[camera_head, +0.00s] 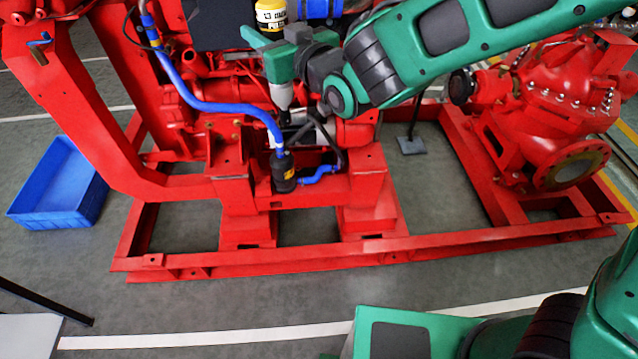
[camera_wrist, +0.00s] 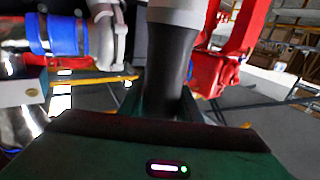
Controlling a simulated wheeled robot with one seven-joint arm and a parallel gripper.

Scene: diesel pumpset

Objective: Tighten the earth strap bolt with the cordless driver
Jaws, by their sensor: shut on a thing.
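My gripper (camera_head: 302,58) is at the upper middle of the head view, above the near side of the red engine frame. It is shut on the cordless driver (camera_head: 280,66), which has a green body and a light grey nose. The nose points down, with its tip close above dark parts beside the blue hose. In the wrist view a dark upright cylinder with a light grey top (camera_wrist: 172,55) fills the middle.
A blue hose (camera_head: 213,106) ends at a black fitting (camera_head: 283,170) near the driver's tip. A yellow-topped canister (camera_head: 271,15) stands just behind the driver. The red base frame (camera_head: 300,258) and red pump (camera_head: 555,95) extend right. A blue crate (camera_head: 62,187) lies on open floor at left.

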